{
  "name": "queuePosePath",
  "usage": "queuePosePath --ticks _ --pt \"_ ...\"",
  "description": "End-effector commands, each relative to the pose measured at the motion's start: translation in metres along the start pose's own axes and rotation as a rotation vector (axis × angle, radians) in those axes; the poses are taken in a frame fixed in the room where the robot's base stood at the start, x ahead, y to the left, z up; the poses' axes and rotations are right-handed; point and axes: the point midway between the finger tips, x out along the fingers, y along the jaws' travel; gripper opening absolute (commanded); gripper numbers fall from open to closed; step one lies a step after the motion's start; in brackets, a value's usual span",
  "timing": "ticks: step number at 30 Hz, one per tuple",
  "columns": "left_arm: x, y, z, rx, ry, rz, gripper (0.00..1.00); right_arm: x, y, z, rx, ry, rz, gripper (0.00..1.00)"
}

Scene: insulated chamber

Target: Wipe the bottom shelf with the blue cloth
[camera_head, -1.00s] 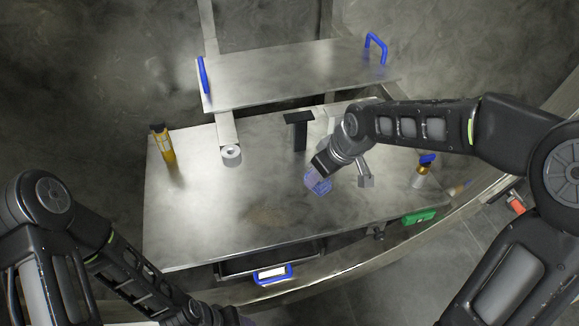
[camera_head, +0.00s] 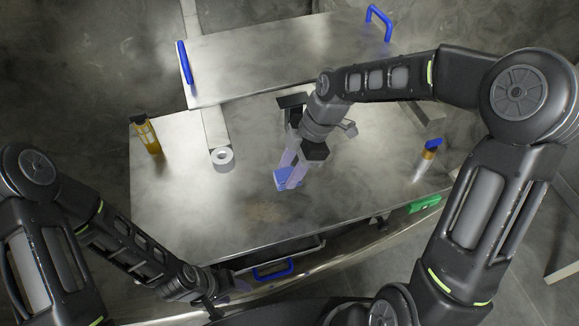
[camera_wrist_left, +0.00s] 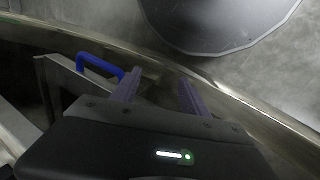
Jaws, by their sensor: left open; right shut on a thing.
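The bottom shelf (camera_head: 190,205) is a wide metal surface with a faint brownish smudge (camera_head: 265,212) near its front middle. The blue cloth (camera_head: 284,178) is a small folded piece at the middle of the shelf. My right gripper (camera_head: 290,177) points down over the shelf, shut on the cloth, with its fingers hiding part of it. The cloth appears to be at the shelf surface, behind the smudge. My left gripper (camera_head: 240,288) is low, in front of the shelf's front edge. In the left wrist view its fingers (camera_wrist_left: 160,88) are apart with nothing between them.
An upper shelf (camera_head: 280,60) with blue handles overhangs the back. A yellow bottle (camera_head: 148,136) stands at left, a white roll (camera_head: 222,158) near it. A blue-capped bottle (camera_head: 428,158) stands at right, near a green object (camera_head: 424,204). A blue handle (camera_head: 273,271) sits below the front edge.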

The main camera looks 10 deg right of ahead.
Motion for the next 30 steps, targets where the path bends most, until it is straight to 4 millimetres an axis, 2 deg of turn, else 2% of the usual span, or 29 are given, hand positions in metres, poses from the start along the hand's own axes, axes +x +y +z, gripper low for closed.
queuePosePath --ticks 5,19,30 --pt "0.006 -0.002 0.000 0.000 0.001 0.000 0.53 0.008 0.000 0.003 0.001 0.000 0.000 0.08" --pt "0.035 -0.014 -0.001 0.000 0.003 0.000 0.53 0.049 0.000 0.020 0.002 0.000 0.001 0.08" --pt "0.039 -0.015 -0.001 0.000 0.003 0.000 0.53 0.055 0.000 0.023 0.002 0.000 0.001 0.08"
